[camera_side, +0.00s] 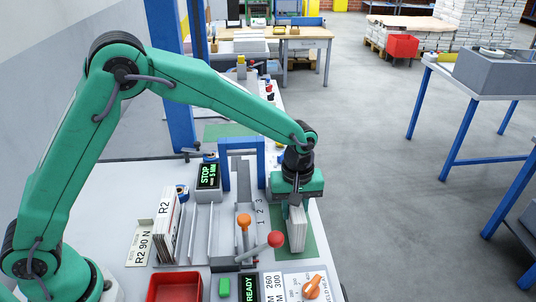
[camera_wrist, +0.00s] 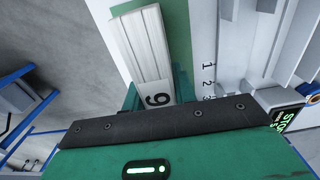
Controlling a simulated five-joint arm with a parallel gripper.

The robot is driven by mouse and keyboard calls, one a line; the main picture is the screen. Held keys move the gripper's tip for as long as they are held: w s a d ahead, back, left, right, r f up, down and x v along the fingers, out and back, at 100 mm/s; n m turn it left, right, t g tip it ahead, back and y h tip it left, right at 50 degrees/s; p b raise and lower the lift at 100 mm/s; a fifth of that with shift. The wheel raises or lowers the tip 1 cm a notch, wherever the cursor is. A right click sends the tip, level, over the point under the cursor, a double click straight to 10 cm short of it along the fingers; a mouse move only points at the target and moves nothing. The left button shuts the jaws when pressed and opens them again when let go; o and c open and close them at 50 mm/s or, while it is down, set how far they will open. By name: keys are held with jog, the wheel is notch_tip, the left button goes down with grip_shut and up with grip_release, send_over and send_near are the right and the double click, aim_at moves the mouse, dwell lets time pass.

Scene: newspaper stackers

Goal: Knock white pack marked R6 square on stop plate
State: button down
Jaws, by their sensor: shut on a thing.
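The white pack (camera_side: 297,230) is a stack of folded sheets standing on edge over a green mat (camera_side: 312,248). In the wrist view the pack (camera_wrist: 142,45) shows several layered edges and a label end with one digit readable, a 6 or 9; the rest of the mark is hidden. My gripper (camera_side: 295,203) is above the pack and shut on it, and in the wrist view its dark jaw bar (camera_wrist: 160,118) covers the pack's near end. I cannot tell if the pack touches the mat. I cannot make out the stop plate for certain.
A display reading STOP 5 MM (camera_side: 208,176), a blue frame (camera_side: 245,143) and grey channels (camera_side: 200,235) stand left of the pack. An R2 pack (camera_side: 166,222), orange-knobbed lever (camera_side: 244,222), red-knobbed lever (camera_side: 275,239) and red bin (camera_side: 174,287) are close by.

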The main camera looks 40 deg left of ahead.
jog(key=shift+s+d, duration=0.2)
jog(key=shift+r, duration=0.2)
jog(key=shift+r, duration=2.85)
jog(key=shift+a, duration=0.1)
